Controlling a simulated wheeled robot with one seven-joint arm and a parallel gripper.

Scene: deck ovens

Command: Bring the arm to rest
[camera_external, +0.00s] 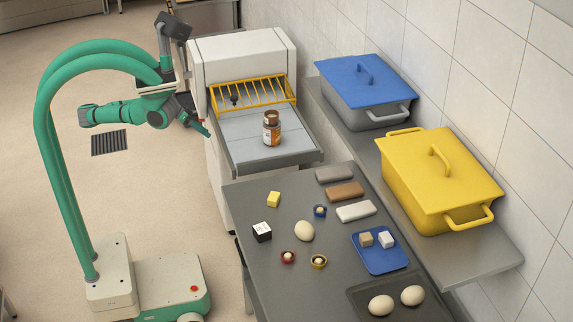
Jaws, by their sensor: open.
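My green arm rises from the wheeled base at the lower left, curves over, and ends beside the white machine (240,50). My gripper (205,130) is at the left side of the machine's front tray (250,155). It is open, with nothing seen between its fingers, though the fingertips are small here. A brown jar with a pale label (271,128) stands upright on the tray, to the right of my gripper and apart from it.
A yellow rack (252,94) spans the machine's opening. The dark table (250,215) in front holds dough balls, blocks, small cups and a blue tray (372,262). A blue-lidded bin (365,85) and a yellow bin (437,185) line the wall shelf.

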